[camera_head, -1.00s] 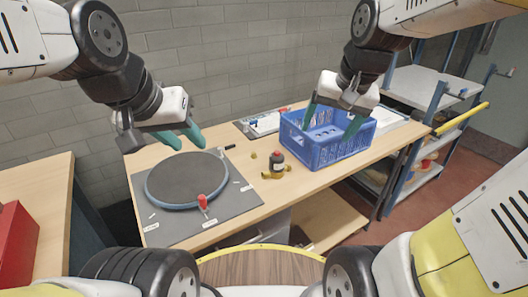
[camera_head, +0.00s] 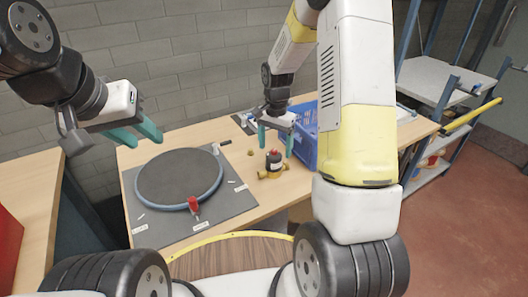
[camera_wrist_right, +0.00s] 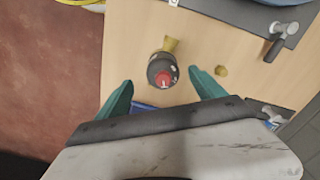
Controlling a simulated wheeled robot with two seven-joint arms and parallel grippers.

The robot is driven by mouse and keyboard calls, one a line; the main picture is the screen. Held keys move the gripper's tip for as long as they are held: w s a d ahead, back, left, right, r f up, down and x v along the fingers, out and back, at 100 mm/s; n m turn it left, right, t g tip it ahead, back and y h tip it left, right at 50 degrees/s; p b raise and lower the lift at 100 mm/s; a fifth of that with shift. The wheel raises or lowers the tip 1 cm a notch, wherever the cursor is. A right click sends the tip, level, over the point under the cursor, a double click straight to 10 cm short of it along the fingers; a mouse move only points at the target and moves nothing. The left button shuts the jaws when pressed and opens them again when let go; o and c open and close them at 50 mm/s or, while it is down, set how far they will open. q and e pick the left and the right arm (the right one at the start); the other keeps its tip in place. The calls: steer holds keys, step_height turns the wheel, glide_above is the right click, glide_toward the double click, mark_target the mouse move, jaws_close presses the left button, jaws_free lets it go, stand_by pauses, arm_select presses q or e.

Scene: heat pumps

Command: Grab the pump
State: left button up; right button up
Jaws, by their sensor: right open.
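The pump (camera_head: 273,161) has a black body with a red top and brass-coloured fittings. It stands upright on the wooden table, right of the round grey disc. In the right wrist view the pump (camera_wrist_right: 163,70) lies just ahead of and between the fingertips, not touched by them. My right gripper (camera_head: 276,142) is open and empty above and just behind the pump; its green fingers also show in the right wrist view (camera_wrist_right: 162,91). My left gripper (camera_head: 145,140) hangs over the left of the table, near the disc's far side, with its two green fingers apart and nothing between them.
The round disc (camera_head: 178,180) lies on a dark mat with a red-handled part (camera_head: 194,204) at its front edge. A blue crate (camera_head: 305,142) stands right of the pump, partly hidden by my right arm. A small brass piece (camera_head: 250,152) lies near the pump.

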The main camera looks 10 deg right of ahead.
mark_target(274, 164)
steer(key=f, duration=0.5)
steer(key=shift+w+a+f, duration=0.1)
steer(key=shift+w+f, duration=0.05)
steer(key=shift+w, duration=0.1)
steer(key=shift+c, duration=0.5)
jaws_close()
